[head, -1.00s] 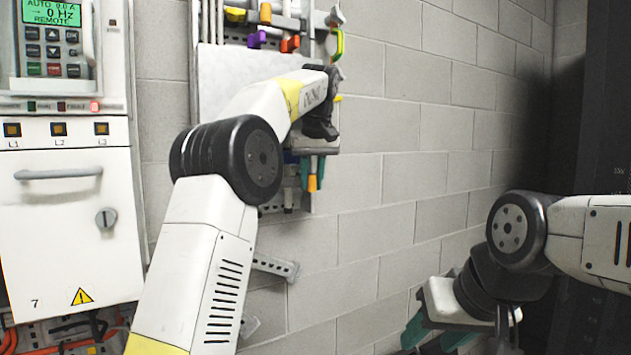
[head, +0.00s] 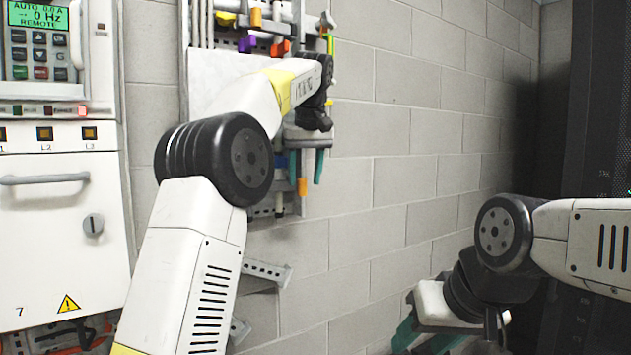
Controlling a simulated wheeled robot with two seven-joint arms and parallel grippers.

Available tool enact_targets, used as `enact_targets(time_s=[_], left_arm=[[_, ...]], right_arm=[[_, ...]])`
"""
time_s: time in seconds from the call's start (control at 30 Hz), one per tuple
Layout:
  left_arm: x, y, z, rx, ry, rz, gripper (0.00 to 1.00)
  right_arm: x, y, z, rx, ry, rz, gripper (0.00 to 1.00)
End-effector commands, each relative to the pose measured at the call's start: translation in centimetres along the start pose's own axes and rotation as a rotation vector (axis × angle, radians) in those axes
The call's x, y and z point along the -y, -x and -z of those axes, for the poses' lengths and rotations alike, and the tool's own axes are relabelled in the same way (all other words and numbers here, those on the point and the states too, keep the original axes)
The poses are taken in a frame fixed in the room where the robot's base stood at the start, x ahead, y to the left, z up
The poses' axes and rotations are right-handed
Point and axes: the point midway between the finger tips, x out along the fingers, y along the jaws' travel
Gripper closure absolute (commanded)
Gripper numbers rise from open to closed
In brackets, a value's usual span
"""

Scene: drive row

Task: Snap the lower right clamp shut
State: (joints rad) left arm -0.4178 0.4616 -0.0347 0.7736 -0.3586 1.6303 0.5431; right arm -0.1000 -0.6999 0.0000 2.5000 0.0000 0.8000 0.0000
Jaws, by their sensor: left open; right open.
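I cannot clearly pick out the lower right clamp; my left arm covers much of the tool board (head: 205,95) on the wall. My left gripper (head: 306,168) points down in front of the board's lower right part, its teal fingers apart. A small orange-tipped piece (head: 302,187) shows between or behind these fingers; I cannot tell whether it is part of a clamp or touches them. My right gripper (head: 422,338) is low at the right, its teal fingers apart, with nothing visible between them.
A white cabinet (head: 60,220) with a handle, a key lock and a display stands at left. Coloured pieces, purple (head: 246,43) and orange-red (head: 280,48), sit at the board's top. A perforated rail (head: 266,271) juts out below. Bare block wall (head: 390,130) lies between the arms.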

Motion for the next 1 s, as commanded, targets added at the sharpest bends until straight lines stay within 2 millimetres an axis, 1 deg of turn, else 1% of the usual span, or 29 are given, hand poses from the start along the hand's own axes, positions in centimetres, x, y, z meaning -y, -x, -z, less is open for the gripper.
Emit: enact_targets(time_s=[0.17, 0.27, 0.4, 0.5, 0.6, 0.73, 1.0], left_arm=[[0.1, 0.9, -2.1, 0.000, -0.002, 0.000, 0.55], [0.1, 1.6, -3.8, 0.000, -0.003, 0.000, 0.55], [0.1, 2.7, -6.5, 0.000, -0.004, -0.001, 0.55], [0.1, 3.3, -8.0, 0.000, -0.002, 0.000, 0.55], [0.1, 3.7, -9.0, -0.001, -0.002, 0.000, 0.55], [0.1, 3.9, -9.7, 0.000, 0.000, 0.001, 0.55], [0.1, 4.0, -9.8, 0.000, 0.000, 0.001, 0.55]], right_arm=[[0.0, 0.0, 0.0, 0.000, 0.000, 0.000, 0.51], [0.0, 0.0, 0.0, 0.000, 0.000, 0.000, 0.51], [0.0, 0.0, 0.0, 0.000, 0.000, 0.000, 0.51], [0.0, 0.0, 0.0, 0.000, 0.000, 0.000, 0.51], [0.0, 0.0, 0.0, 0.000, 0.000, 0.000, 0.51], [0.0, 0.0, 0.0, 0.000, 0.000, 0.000, 0.51], [0.0, 0.0, 0.0, 0.000, 0.000, 0.000, 0.51]])
